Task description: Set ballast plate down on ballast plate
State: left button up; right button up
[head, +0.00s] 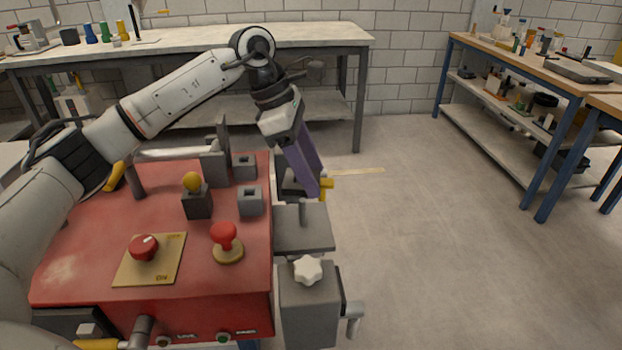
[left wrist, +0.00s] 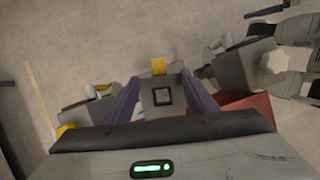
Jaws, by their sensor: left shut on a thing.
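My left gripper (head: 319,192) reaches past the right edge of the red machine, its purple fingers pointing down. It is shut on a grey block with a square hole, which appears to be a ballast plate (left wrist: 149,103), seen between the fingers in the left wrist view. A yellow tab (head: 327,184) shows by the fingertips; it also shows in the left wrist view (left wrist: 158,66). Two similar grey blocks with square holes, a far one (head: 245,160) and a near one (head: 250,208), sit on the red top. What lies directly under the held block is hidden.
A grey platform (head: 290,241) with an upright post stands just nearer than the gripper. A grey box with a white star knob (head: 308,270) is nearer still. The red top (head: 80,240) carries a red knob, a red mushroom button and a yellow ball. Floor to the right is clear.

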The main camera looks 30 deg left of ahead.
pick_arm(q)
jog(key=shift+r+p, duration=0.85)
jog(key=shift+r, duration=0.4)
jog(key=shift+r+p, duration=0.7)
jog(key=shift+r, duration=0.15)
jog(key=shift+r+p, duration=0.5)
jog(key=shift+r, duration=0.1)
jog(key=shift+r+p, duration=0.65)
jog(key=shift+r, duration=0.15)
jog(key=shift+r+p, duration=0.3)
jog(key=shift+r, duration=0.05)
pick_arm(e)
jog(key=r, duration=0.1)
jog(key=d+r, duration=0.1)
jog(key=r, duration=0.1)
jog(key=shift+s+d+r, duration=0.2)
jog(key=shift+s+d, duration=0.1)
jog(key=shift+s, duration=0.1)
jog(key=shift+s, duration=0.1)
